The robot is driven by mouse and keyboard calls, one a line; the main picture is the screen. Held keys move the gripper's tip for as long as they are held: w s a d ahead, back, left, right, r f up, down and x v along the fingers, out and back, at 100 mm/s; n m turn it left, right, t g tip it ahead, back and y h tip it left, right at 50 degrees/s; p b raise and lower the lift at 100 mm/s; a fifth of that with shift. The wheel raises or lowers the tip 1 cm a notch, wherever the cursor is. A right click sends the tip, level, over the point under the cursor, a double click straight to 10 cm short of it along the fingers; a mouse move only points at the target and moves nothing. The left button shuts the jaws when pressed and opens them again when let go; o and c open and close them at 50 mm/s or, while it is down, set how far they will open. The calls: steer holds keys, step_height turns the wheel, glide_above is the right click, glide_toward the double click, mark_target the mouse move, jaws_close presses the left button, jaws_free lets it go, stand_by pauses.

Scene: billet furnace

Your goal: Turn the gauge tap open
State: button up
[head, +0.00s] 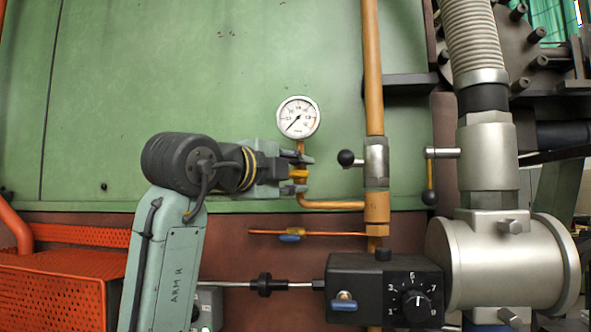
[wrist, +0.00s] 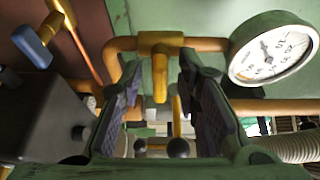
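The gauge tap (head: 298,174) is a small yellow fitting on the copper pipe just below the round white gauge (head: 298,117). In the wrist view the tap (wrist: 160,78) shows as a yellow body with a short handle pointing toward the camera. My gripper (head: 306,175) is at the tap, with one finger above it and one below in the head view. In the wrist view the fingers (wrist: 163,95) are apart, on either side of the handle, with visible gaps. The gripper is open. Part of the tap is hidden by the fingers in the head view.
A blue-handled tap (head: 291,236) sits on a thin pipe below. A black-knobbed lever (head: 347,158) is on the vertical copper pipe to the right. A black dial box (head: 385,290) stands lower right, and an orange perforated box (head: 55,290) lower left. The green panel is clear.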

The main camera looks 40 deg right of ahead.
steer(key=shift+c, duration=0.2)
jaws_close()
stand_by(0.4)
